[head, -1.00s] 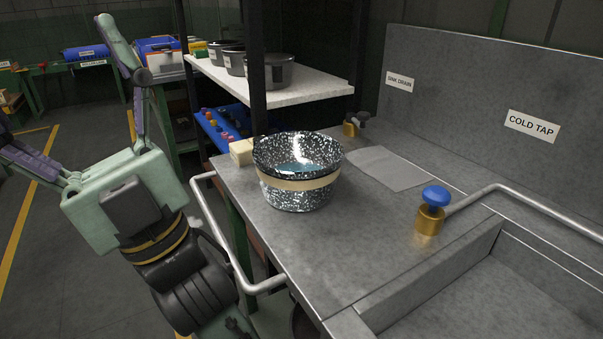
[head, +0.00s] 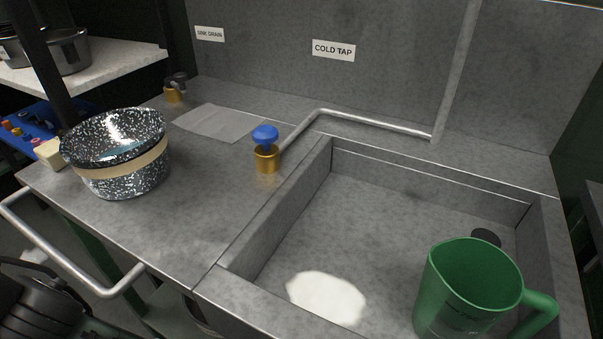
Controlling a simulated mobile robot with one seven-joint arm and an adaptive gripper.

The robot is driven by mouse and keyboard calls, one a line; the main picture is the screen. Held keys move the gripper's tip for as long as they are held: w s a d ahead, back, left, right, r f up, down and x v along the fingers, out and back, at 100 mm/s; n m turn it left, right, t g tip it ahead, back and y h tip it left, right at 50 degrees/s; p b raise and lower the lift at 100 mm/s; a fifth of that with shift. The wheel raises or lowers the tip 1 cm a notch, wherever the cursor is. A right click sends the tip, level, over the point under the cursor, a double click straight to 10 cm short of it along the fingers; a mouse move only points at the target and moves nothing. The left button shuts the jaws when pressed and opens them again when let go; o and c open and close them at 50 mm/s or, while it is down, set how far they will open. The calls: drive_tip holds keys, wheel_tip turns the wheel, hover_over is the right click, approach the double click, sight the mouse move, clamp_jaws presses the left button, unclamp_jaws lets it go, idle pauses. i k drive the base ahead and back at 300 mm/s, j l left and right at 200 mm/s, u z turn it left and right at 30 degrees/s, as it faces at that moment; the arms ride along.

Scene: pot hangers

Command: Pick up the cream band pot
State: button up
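The cream band pot (head: 124,178) stands upright on the grey counter at the left of the head view. It is black with white speckles, has a cream band around its outside, and some bluish content shows inside. My gripper is outside the head view now. Only a dark part of my arm shows at the lower left edge, below and to the left of the pot. Nothing is seen touching the pot except a cream block close behind its left side.
A cream block (head: 49,153) sits at the counter's left end. A rail (head: 70,270) runs along the front edge. A blue-knobbed brass tap (head: 266,150) and grey sheet (head: 217,122) lie right of the pot. The sink (head: 400,215) holds a green jug (head: 463,290).

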sight(122, 153)
drive_tip(key=j+u, duration=0.4)
drive_tip(key=i+j+u, duration=0.15)
drive_tip(key=u, duration=0.3)
drive_tip(key=i+j+u, duration=0.15)
drive_tip(key=j+u, duration=0.25)
